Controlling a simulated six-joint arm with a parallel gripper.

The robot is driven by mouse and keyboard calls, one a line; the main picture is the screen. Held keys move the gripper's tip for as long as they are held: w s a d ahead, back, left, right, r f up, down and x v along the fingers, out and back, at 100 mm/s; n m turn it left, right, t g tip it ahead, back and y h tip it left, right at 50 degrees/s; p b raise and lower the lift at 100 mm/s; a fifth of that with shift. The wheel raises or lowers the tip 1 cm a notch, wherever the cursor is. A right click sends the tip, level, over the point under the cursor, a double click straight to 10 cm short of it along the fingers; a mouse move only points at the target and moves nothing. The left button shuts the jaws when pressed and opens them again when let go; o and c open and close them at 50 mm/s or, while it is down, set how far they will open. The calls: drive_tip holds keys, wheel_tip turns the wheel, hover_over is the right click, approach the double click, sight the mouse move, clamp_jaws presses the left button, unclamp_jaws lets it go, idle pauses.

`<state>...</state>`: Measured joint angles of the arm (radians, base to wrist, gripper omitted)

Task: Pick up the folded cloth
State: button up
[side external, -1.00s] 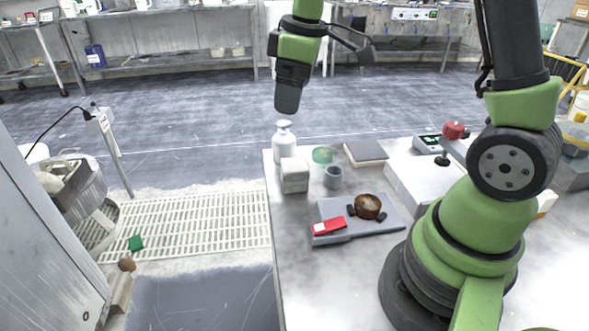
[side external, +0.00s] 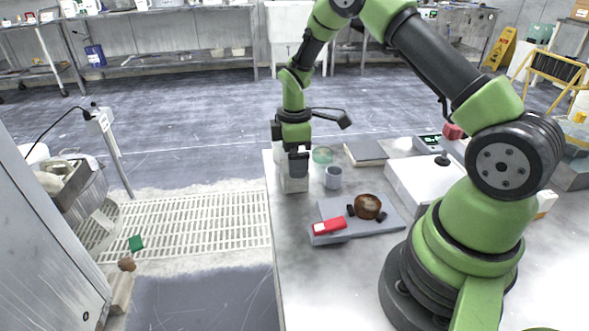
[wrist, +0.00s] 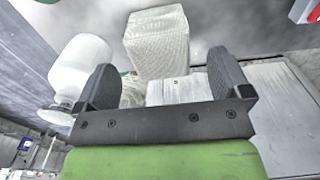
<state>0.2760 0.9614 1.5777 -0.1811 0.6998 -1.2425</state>
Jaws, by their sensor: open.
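The folded cloth is a thick, pale, block-shaped bundle (side external: 294,184) near the left edge of the bench. In the wrist view its woven, off-white surface (wrist: 158,42) shows just beyond the fingertips, roughly midway between them. My gripper (side external: 298,168) points down directly over the cloth in the side view and hides its upper part. In the wrist view the two dark fingers of my gripper (wrist: 165,80) stand wide apart with nothing held between them. Whether the fingertips reach down beside the cloth cannot be told.
A white bottle (wrist: 82,65) stands close to one finger. A grey cup (side external: 333,177) and a greenish round jar (side external: 322,155) are right of the cloth. Bench front is clear.

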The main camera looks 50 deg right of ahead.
drive_tip(key=shift+f, duration=1.4)
drive_tip(key=c, duration=1)
